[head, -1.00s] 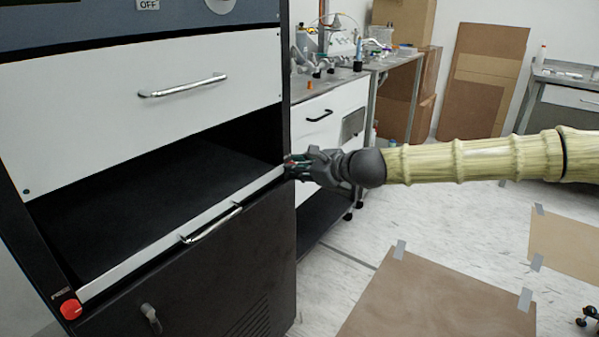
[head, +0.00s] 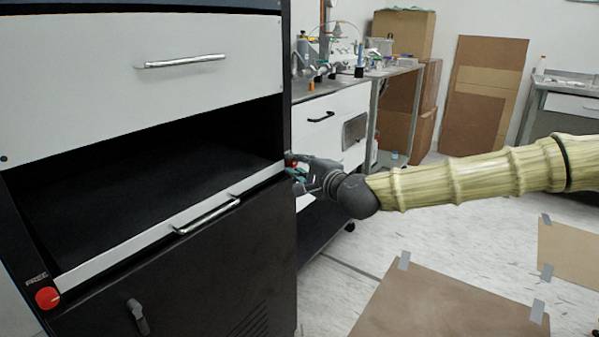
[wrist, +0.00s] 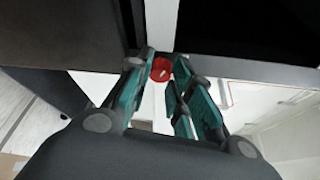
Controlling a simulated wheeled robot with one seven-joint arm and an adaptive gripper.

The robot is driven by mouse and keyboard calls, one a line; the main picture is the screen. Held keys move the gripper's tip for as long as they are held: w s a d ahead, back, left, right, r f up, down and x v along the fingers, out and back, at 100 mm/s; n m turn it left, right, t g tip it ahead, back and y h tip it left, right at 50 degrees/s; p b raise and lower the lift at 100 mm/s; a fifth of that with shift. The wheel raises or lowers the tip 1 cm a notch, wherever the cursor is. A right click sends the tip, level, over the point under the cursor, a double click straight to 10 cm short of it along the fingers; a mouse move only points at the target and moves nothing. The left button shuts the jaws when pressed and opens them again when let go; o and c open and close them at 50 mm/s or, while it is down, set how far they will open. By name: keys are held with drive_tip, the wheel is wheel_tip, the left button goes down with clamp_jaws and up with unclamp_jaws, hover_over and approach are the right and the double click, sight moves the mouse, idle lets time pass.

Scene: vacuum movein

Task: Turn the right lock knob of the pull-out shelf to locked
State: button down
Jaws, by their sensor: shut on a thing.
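The right lock knob (wrist: 161,70) is red with a pale mark on its face. In the wrist view it sits between the fingertips of my gripper (wrist: 160,64), which is shut on it. In the head view my gripper (head: 297,172) is at the right end of the shelf's front edge, and only a bit of red shows there. The pull-out shelf (head: 165,240) has a light front strip with a chrome handle (head: 208,217). The left knob (head: 47,298) is red, at the strip's left end, with a label reading FREE above it.
A white drawer (head: 140,95) with a chrome handle is above the dark opening. A dark door (head: 215,270) with a latch is below. A workbench (head: 325,120) stands close behind my gripper. Brown sheets (head: 440,305) are taped to the floor at right.

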drive_tip(key=n, duration=0.1)
drive_tip(key=n+t+b, duration=0.1)
drive_tip(key=n, duration=0.1)
drive_tip(key=n+y+b, duration=0.1)
drive_tip(key=shift+f+t, duration=0.3)
drive_tip(key=shift+n, duration=0.4)
drive_tip(key=c, duration=1.3)
unclamp_jaws()
drive_tip(key=shift+o, duration=0.2)
drive_tip(key=v, duration=0.8)
